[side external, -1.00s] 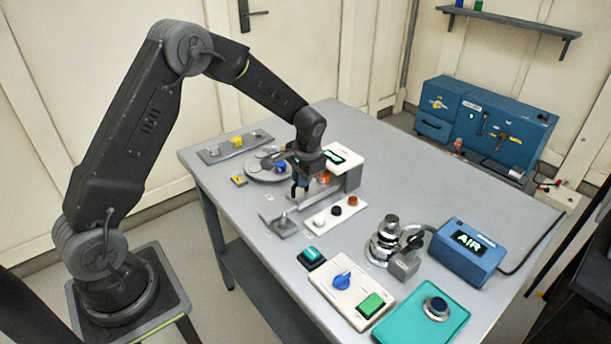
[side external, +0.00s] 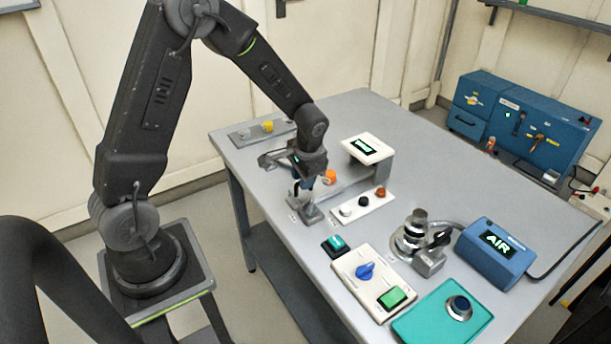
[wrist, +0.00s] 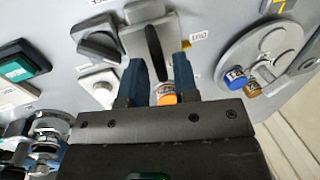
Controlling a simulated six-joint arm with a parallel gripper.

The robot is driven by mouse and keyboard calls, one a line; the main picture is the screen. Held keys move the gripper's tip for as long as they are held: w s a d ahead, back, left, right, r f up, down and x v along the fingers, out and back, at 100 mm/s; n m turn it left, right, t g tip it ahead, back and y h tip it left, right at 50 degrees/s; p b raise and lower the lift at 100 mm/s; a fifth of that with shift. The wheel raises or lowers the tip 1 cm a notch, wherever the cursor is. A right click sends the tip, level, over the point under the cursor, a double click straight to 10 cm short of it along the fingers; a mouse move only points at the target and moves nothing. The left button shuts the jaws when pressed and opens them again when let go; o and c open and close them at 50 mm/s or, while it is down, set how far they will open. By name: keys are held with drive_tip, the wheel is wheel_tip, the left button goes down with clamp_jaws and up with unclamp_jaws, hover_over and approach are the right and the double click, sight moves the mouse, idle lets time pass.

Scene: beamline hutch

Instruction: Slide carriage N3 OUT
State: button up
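The carriage, with an orange-capped vial (wrist: 167,97) on it, stands on a short rail near the grey end block (side external: 312,214). The orange cap also shows in the side view (side external: 330,177). An "OUT" label (wrist: 199,37) lies on the table beside the rail. My gripper (side external: 304,190) points down over the carriage, just behind the end block. In the wrist view its two blue fingers (wrist: 158,70) stand on either side of a dark upright bar (wrist: 155,52), with the vial close behind. Whether the fingers press on the bar is unclear. The vial's label is unreadable.
A white display box (side external: 367,149) stands over the rail's far end. A white panel with several knobs (side external: 363,206) lies to the right of the rail.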

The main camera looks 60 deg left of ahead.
drive_tip(key=shift+o, duration=0.8)
drive_tip(key=shift+w, duration=0.1)
drive_tip(key=shift+r, duration=0.3)
wheel_tip(320, 180, up, 13)
drive_tip(key=d, duration=0.2)
drive_tip(key=shift+d, duration=0.35)
drive_tip(key=s+d+r+t+h, duration=0.1)
drive_tip(key=s+d+r, duration=0.3)
drive_tip(key=s, duration=0.5)
drive_tip(key=s+d+r+t+h, duration=0.1)
drive_tip(key=s+d+r+t, duration=0.3)
drive_tip(key=s, duration=0.5)
drive_tip(key=shift+d+t, duration=0.3)
drive_tip(key=shift+d, duration=0.35)
